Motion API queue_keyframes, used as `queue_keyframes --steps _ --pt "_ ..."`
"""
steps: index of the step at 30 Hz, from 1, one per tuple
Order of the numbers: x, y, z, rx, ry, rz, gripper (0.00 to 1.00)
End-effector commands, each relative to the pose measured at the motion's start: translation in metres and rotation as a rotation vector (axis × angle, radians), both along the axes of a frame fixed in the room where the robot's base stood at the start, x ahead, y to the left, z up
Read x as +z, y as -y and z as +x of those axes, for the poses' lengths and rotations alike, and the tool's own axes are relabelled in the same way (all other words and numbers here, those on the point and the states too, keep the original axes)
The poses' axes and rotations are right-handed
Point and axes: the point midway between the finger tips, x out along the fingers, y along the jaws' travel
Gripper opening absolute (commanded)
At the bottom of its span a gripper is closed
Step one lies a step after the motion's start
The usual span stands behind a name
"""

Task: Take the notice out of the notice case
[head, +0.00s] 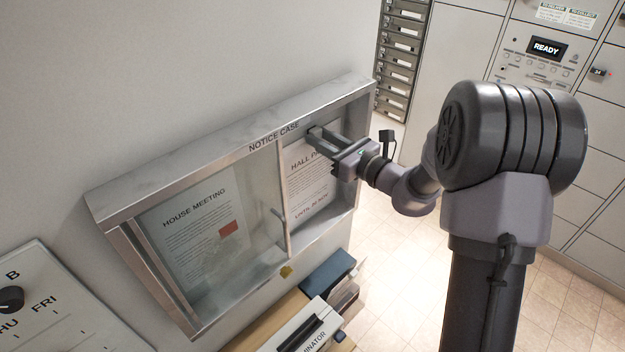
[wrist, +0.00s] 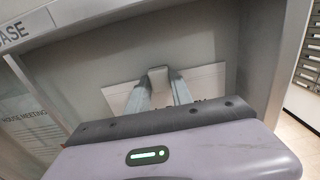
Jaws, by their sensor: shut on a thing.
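The notice case (head: 240,135) is a grey metal wall frame with a glass pane over its left half; its right half is uncovered. A white notice headed "HALL PA…" (head: 310,185) is inside the right half, partly hidden by my gripper. My gripper (head: 318,132) reaches into this opening at the notice's top edge. In the wrist view its fingers are shut on a small grey clip-like block (wrist: 158,74) at the top of the notice (wrist: 212,76). I cannot tell whether the block is part of the notice.
A "HOUSE MEETING" notice (head: 195,225) is behind the glass (head: 255,185), left of the frame's middle upright. The case's right side wall (head: 357,140) is close to my gripper. A wooden shelf (head: 265,325) with boxes stands below. Lockers (head: 465,50) stand at the right.

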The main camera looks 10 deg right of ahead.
Motion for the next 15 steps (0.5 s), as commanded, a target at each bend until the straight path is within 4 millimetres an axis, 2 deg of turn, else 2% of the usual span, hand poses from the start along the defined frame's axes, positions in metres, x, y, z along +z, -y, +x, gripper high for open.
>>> queue_keyframes --steps 15 --pt "-0.001 0.011 -0.015 0.0 0.0 0.0 0.0"
